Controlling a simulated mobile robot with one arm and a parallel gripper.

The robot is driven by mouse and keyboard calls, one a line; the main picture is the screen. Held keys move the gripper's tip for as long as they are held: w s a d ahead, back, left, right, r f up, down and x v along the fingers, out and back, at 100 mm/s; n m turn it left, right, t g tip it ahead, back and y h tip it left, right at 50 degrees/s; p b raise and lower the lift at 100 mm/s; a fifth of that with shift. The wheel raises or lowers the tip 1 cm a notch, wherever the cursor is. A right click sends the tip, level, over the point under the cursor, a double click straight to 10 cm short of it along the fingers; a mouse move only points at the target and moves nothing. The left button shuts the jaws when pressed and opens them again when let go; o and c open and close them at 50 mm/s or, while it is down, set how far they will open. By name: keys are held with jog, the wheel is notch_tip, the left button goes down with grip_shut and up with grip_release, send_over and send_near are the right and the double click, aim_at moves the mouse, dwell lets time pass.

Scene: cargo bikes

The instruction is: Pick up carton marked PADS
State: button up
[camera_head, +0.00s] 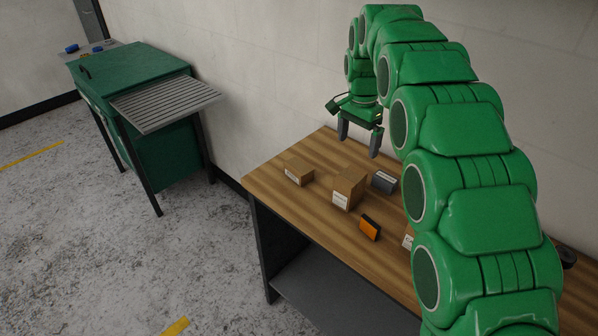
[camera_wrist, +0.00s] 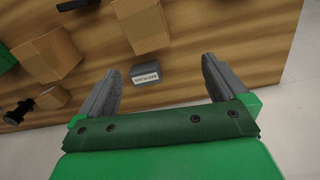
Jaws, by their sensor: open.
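Which carton is marked PADS I cannot tell, as the labels are too small to read. In the head view a small brown carton (camera_head: 299,172), a larger brown carton (camera_head: 349,188) and a grey box (camera_head: 384,181) stand on the wooden bench. My gripper (camera_head: 359,145) is open and empty above the bench's far side, behind the larger carton. In the wrist view the grey box (camera_wrist: 145,75), with a white label, shows between the open fingers of my gripper (camera_wrist: 161,66), apart from them. A brown carton (camera_wrist: 142,25) stands just beyond it; more brown cartons (camera_wrist: 47,56) show at left.
The wooden bench (camera_head: 280,190) stands against a pale wall. An orange and black item (camera_head: 370,228) lies near its front edge. My arm hides much of its right part. A green cabinet (camera_head: 170,155) with a slatted shelf (camera_head: 165,103) stands at left. Floor between is clear.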

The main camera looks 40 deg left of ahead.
send_over(299, 166)
jog(key=f, duration=0.7)
jog(key=shift+s+a, duration=0.15)
jog(key=shift+a, duration=0.05)
jog(key=shift+w+d+f, duration=0.1)
jog(key=shift+f, duration=1.85)
jog(key=shift+w+d+f, duration=0.1)
jog(key=shift+f, duration=1.8)
jog(key=c, duration=0.8)
jog(key=shift+r, duration=0.1)
jog(key=shift+r, duration=1.45)
jog(key=shift+s+d+r, duration=0.3)
jog(key=shift+d+r, duration=0.05)
jog(key=shift+r, duration=0.35)
jog(key=shift+s+d+r, duration=1.3)
jog(key=shift+d+r, duration=0.1)
jog(key=shift+d, duration=0.35)
jog(key=shift+s+d+r, duration=1.3)
jog(key=shift+d+r, duration=0.15)
jog(key=shift+d, duration=0.25)
jog(key=shift+s+d+r, duration=1.3)
jog(key=shift+d+r, duration=0.1)
jog(key=shift+d, duration=0.35)
